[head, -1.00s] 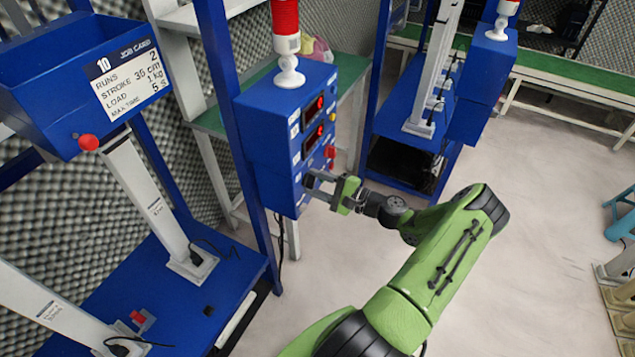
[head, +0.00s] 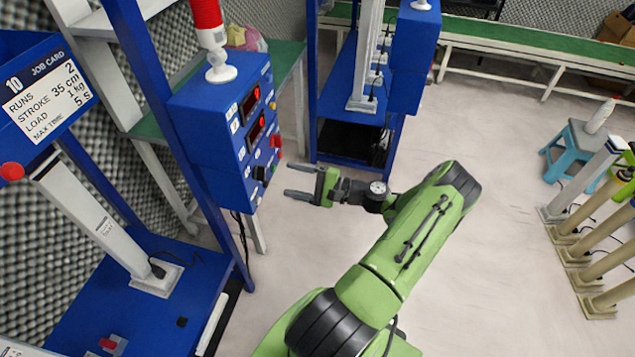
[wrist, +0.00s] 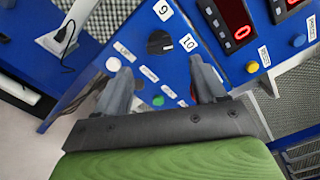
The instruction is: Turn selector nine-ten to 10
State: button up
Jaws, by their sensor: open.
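The selector is a black knob (wrist: 159,42) on the blue control box. The knob also shows in the head view (head: 260,173), low on the box (head: 205,140). My gripper (head: 288,181) is open and empty, its fingers aimed at the panel with a gap between them and the knob. In the wrist view the fingertips (wrist: 161,67) stand to either side below the knob.
Red displays (head: 250,104), a red button (head: 275,140) and a yellow button (head: 272,106) share the panel. A green button (wrist: 158,100) is between my fingers in the wrist view. A blue post (head: 160,90) stands left of the box.

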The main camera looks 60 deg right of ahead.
jog(key=v, duration=0.8)
jog(key=w+a+r+n+g+p, duration=0.1)
jog(key=w+a+r+n+g, duration=0.25)
jog(key=a+g, duration=0.2)
jog(key=w+a+r+n+g, duration=0.2)
jog(key=a+r+n+g, duration=0.25)
jog(key=a, duration=0.25)
jog(key=w+a+r+n+g+p, duration=0.1)
jog(key=w+a+r+n+g, duration=0.25)
jog(key=a, duration=0.35)
jog(key=s+a+r+n+t+h+p, duration=0.1)
jog(key=s+a+r+n+h, duration=0.5)
jog(key=s+a+r, duration=0.6)
jog(key=s+r+n+t, duration=0.1)
jog(key=s+n, duration=0.1)
jog(key=shift+s+r+n+p, duration=0.25)
jog(key=shift+r+n+p, duration=0.05)
jog(key=shift+r+n, duration=0.05)
